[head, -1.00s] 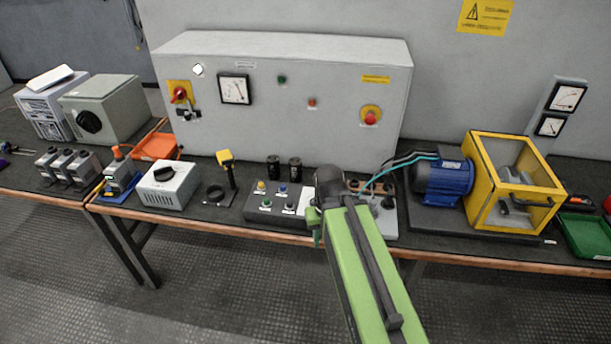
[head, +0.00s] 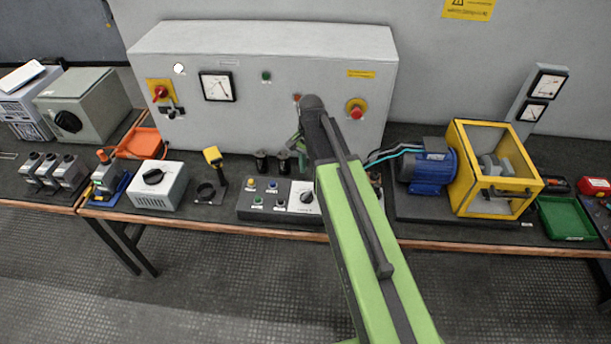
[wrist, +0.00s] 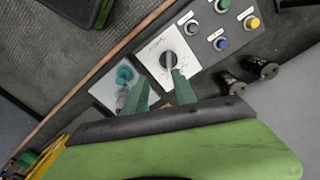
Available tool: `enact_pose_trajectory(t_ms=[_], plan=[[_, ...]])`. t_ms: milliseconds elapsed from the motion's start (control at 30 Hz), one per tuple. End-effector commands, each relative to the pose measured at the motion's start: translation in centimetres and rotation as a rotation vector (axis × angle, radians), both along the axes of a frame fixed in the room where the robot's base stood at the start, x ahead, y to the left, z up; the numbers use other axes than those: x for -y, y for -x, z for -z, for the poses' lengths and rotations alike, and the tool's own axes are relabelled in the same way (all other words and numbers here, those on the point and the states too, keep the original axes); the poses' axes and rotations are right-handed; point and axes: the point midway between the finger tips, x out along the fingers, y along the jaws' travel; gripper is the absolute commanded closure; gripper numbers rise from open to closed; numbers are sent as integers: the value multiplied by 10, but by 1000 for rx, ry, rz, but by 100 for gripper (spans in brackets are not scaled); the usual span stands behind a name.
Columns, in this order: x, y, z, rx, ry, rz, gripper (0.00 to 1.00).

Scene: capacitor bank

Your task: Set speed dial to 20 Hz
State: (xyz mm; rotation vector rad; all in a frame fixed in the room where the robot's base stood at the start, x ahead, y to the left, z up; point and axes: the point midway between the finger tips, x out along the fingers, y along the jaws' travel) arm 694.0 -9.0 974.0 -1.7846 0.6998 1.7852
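The speed dial, a dark round knob (head: 307,197) on a white plate, sits at the right end of the grey push-button box (head: 250,212). In the wrist view the knob (wrist: 168,59) lies just beyond my fingertips, and its scale is too small to read. My gripper (wrist: 159,84) has two green fingers spread apart with nothing between them. The right finger's tip appears close to the knob in the picture; I cannot tell whether they touch. In the head view my gripper (head: 297,140) is above and behind the box, mostly hidden by my arm.
Coloured push buttons (wrist: 222,43) sit beside the dial. Two black cylinders (head: 272,162) stand behind the box. A light panel with a teal piece (wrist: 125,74) lies beside the dial. The blue motor (head: 430,170) and yellow guard (head: 495,170) stand to the right.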

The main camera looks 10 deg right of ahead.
Motion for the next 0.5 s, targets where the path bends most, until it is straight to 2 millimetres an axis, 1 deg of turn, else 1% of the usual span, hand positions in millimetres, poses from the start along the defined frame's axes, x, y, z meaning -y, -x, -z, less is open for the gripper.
enact_pose_trajectory(t_ms=[33,133,200,367,500], plan=[[0,-18,-24,0,0,71,67],[0,-30,-31,0,0,174,67],[0,-32,-29,0,0,201,67],[0,-30,-22,0,0,202,67],[-1,-30,-7,0,0,201,67]])
